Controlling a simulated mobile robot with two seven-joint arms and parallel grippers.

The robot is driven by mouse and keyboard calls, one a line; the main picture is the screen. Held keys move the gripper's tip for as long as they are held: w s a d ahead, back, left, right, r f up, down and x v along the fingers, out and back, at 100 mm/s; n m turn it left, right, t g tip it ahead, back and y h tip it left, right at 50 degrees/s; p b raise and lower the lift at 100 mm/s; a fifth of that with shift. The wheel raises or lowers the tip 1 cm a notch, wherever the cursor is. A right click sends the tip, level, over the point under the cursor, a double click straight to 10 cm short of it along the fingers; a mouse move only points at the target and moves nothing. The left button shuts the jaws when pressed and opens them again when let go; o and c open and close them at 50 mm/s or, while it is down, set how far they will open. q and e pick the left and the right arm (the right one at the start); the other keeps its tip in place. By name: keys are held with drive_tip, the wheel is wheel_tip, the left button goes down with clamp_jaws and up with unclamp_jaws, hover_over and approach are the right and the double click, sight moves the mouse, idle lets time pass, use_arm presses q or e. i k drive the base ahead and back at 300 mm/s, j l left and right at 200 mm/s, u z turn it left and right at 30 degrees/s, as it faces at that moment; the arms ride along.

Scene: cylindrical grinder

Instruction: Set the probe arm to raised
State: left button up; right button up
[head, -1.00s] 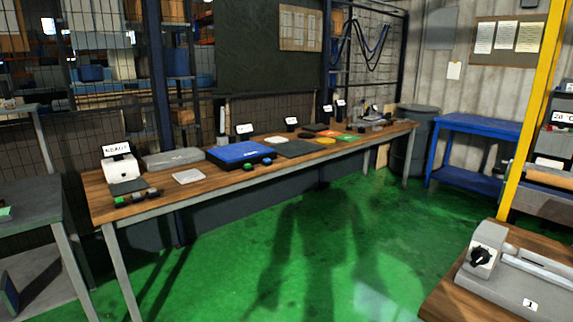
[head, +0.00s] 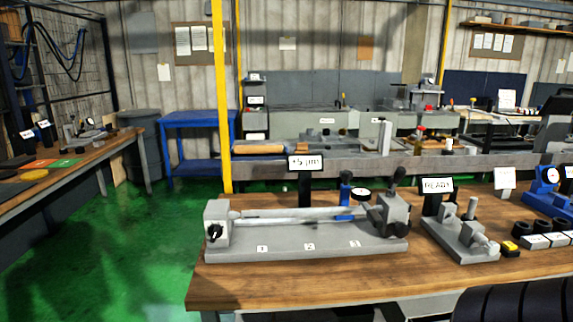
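No part is clearly recognisable as the probe arm. On the wooden bench (head: 260,288) stands a long grey fixture (head: 290,245) marked 1, 2, 3. It has a black knob (head: 213,232) on its left block and a bar (head: 300,214) lying lengthwise. Its right block (head: 388,213) has black-knobbed levers. A dial gauge (head: 361,194) on a blue stand (head: 346,190) is just behind the bar. A smaller grey fixture (head: 463,238) with upright posts stands to the right, by a READY sign (head: 437,184). Neither of my grippers is in view.
A "+5 µm" display (head: 305,162) stands behind the long fixture. Dark round parts and small blocks (head: 535,240) crowd the bench's right side. A yellow post (head: 221,95) rises behind its left end. Green floor (head: 150,240) is open at left; a blue table (head: 195,130) stands beyond.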

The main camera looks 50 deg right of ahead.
sight(363, 195)
drive_tip(key=z, duration=2.15)
